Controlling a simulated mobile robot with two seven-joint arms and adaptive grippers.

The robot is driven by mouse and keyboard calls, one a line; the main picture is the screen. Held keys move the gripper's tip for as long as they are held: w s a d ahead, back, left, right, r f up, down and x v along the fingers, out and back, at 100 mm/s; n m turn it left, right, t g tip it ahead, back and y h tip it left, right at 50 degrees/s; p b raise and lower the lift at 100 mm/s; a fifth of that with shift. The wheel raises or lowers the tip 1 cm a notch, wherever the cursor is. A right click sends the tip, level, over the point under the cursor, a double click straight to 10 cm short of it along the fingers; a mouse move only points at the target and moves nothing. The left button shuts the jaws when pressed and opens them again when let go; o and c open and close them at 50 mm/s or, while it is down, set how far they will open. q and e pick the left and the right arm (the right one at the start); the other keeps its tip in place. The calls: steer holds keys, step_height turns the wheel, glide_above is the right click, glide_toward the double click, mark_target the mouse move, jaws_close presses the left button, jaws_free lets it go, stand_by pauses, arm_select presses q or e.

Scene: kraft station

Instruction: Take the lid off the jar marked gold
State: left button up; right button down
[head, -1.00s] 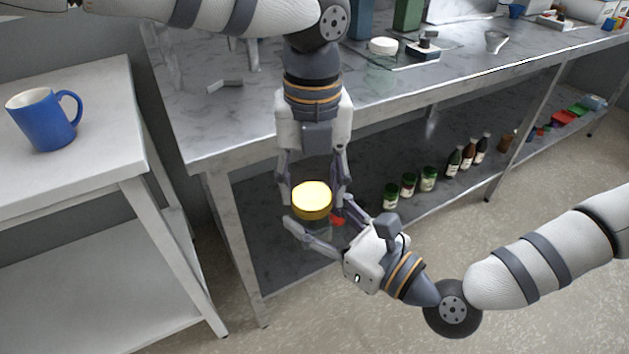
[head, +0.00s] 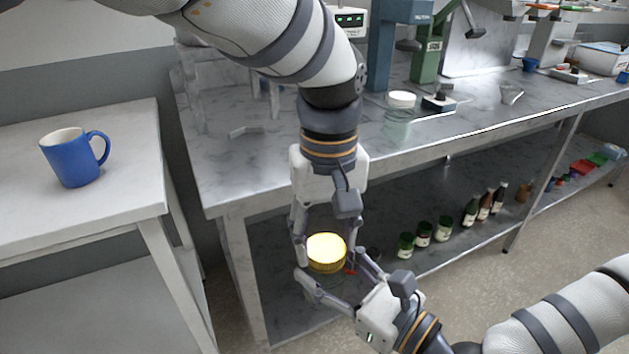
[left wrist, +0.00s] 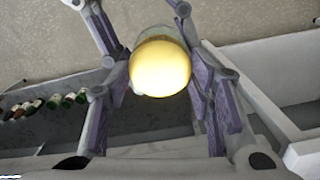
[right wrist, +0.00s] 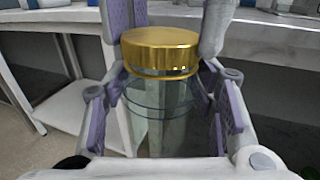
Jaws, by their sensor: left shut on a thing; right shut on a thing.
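The jar is clear glass (right wrist: 160,115) and upright, with a shiny gold lid (head: 326,250) on top. In the right wrist view the lid (right wrist: 160,45) sits over the glass, with a thin gold band and a pale strip at its lower edge. I cannot tell whether the lid is clear of the rim. My left gripper (head: 322,240) comes from above and is shut on the lid. The left wrist view shows the lid (left wrist: 160,66) between its fingers. My right gripper (head: 331,268) comes from the front right and is shut on the glass body. No marking is readable.
The jar is held in front of the steel bench (head: 285,165). A white-lidded jar (head: 401,101) stands on the bench. Green-lidded jars (head: 423,234) and bottles (head: 484,205) stand on its lower shelf. A blue mug (head: 72,160) is on the left table (head: 130,125).

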arm_select(q)
steer(key=shift+w+a+n, duration=0.1)
steer(key=shift+w+n, duration=0.1)
steer(key=shift+n, duration=0.4)
arm_select(e)
steer(key=shift+s+a+r, duration=0.1)
steer(key=shift+r, duration=0.1)
steer(key=shift+f, duration=0.1)
arm_select(q)
steer(key=shift+r, duration=0.15)
steer(key=shift+r, duration=0.6)
arm_select(e)
steer(key=shift+f, duration=0.1)
arm_select(q)
steer(key=shift+s+r, duration=0.1)
steer(key=shift+r, duration=0.3)
